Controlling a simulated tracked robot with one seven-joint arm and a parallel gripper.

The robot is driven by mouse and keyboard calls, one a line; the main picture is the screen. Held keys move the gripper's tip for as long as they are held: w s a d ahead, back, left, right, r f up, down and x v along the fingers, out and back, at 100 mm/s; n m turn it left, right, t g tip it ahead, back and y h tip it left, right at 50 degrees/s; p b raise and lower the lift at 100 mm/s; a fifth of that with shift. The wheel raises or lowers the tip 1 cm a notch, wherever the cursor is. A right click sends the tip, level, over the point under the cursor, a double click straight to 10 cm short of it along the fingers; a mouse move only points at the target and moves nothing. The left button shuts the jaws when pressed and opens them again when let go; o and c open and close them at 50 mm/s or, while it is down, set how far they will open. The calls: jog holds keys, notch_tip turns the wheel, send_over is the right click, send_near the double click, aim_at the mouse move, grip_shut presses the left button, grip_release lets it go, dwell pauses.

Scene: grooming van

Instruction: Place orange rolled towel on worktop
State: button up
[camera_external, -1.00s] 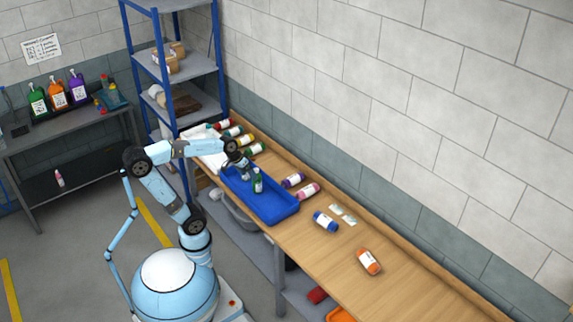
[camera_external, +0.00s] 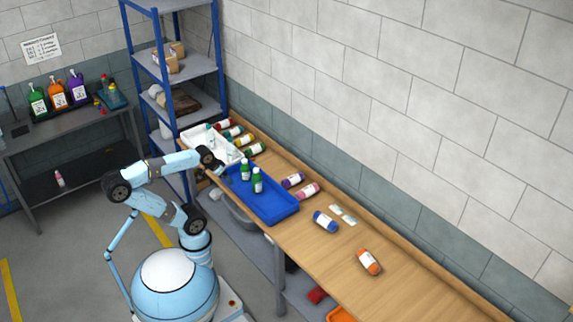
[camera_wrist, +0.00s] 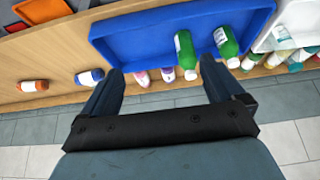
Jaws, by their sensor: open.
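The orange rolled towel (camera_external: 369,261), with a white label band, lies on the wooden worktop (camera_external: 400,290) toward its right part. It also shows at the left of the wrist view (camera_wrist: 33,86). My gripper (camera_external: 224,172) is at the far left end of the blue tray (camera_external: 283,215), well away from the towel. In the wrist view my gripper (camera_wrist: 162,68) has its fingers spread with nothing held between them.
A white tray (camera_external: 236,157) sits beyond the blue one. Several coloured rolls line the wall side, including purple (camera_external: 293,180), pink (camera_external: 308,191) and blue (camera_external: 325,222). Pale cards (camera_external: 343,214) lie near the wall. The worktop around the orange towel is clear.

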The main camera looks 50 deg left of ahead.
jog(key=w+d+r+n+g+h, duration=0.25)
jog(key=w+d+n+h, duration=0.35)
jog(key=w+d, duration=2.1)
jog(key=n+g+h, duration=0.3)
jog(key=n+g, duration=0.1)
jog(key=n, duration=0.5)
send_near(365, 253)
jog(key=x, duration=1.3)
jog(key=shift+s, duration=0.15)
jog(key=shift+c, duration=0.3)
